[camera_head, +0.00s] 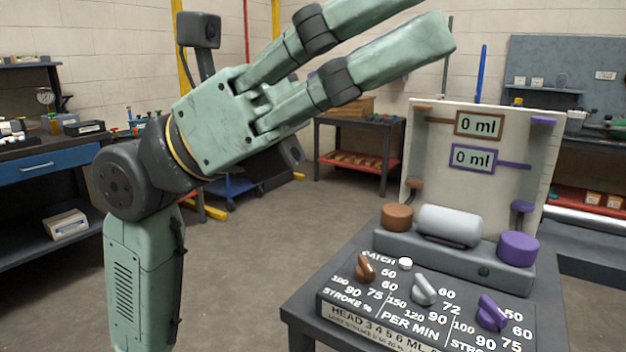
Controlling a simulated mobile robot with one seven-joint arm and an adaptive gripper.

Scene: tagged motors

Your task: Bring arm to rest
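My gripper (422,16) is raised at the top middle of the head view and points up and to the right. Its two green fingers lie apart with a gap between them, and nothing shows in the gap. The upper finger runs to the top edge of the picture. My arm rises at the left and bends at a dark joint below the gripper. The gripper is in the air, apart from the motor rig.
A dark table (305,312) at the lower right bears a control panel with brown, white and purple knobs (492,312), a grey motor (450,225) and a board (425,140) with two "0 ml" displays. A workbench (45,168) stands left. Floor between is clear.

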